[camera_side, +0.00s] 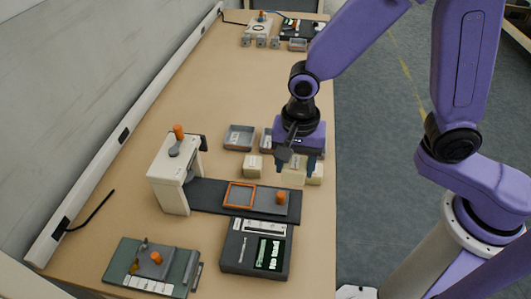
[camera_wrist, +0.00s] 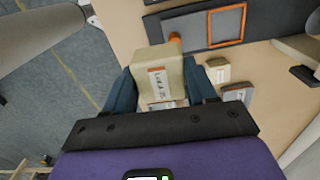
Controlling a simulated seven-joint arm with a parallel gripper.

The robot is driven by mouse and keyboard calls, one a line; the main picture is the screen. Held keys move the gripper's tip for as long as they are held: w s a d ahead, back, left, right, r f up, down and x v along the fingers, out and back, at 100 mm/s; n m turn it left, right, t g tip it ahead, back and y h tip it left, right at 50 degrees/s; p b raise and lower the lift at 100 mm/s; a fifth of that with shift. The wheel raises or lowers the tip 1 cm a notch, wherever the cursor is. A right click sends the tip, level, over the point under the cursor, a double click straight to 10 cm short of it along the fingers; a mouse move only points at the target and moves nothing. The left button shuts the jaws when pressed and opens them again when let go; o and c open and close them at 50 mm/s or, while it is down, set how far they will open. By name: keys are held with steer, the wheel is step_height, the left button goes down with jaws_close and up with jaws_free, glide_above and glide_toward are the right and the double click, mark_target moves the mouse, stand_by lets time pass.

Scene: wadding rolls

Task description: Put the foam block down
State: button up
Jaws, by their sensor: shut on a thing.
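My gripper (camera_side: 296,168) is shut on a cream foam block (camera_side: 292,176), near the right edge of the table. In the wrist view the block (camera_wrist: 158,80) sits between the two blue fingers and has a white printed label on its face. I cannot tell whether its underside touches the table. Another cream block (camera_side: 252,166) stands on the table to the left of my gripper; it also shows in the wrist view (camera_wrist: 218,70). A further cream block (camera_side: 316,175) shows partly, just right of the held one.
A dark base (camera_side: 212,196) with an orange frame (camera_side: 228,194) and orange knob (camera_side: 281,198) lies in front, beside a cream press (camera_side: 168,179). A dark box with a display (camera_side: 269,254) and a green fixture (camera_side: 122,261) stand nearer. A grey tray (camera_side: 239,138) lies behind.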

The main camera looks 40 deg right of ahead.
steer(key=w+d+m, duration=0.3)
steer(key=w+m, duration=0.2)
steer(key=w, duration=0.5)
steer(key=m, duration=0.3)
glide_above(240, 140)
steer(key=f, duration=1)
steer(key=shift+s+d+f, duration=0.1)
steer(key=shift+s+f, duration=0.15)
steer(key=shift+f, duration=0.15)
steer(key=shift+w+f, duration=0.25)
steer(key=shift+f, duration=1.6)
steer(key=shift+f, duration=0.15)
steer(key=o, duration=0.7)
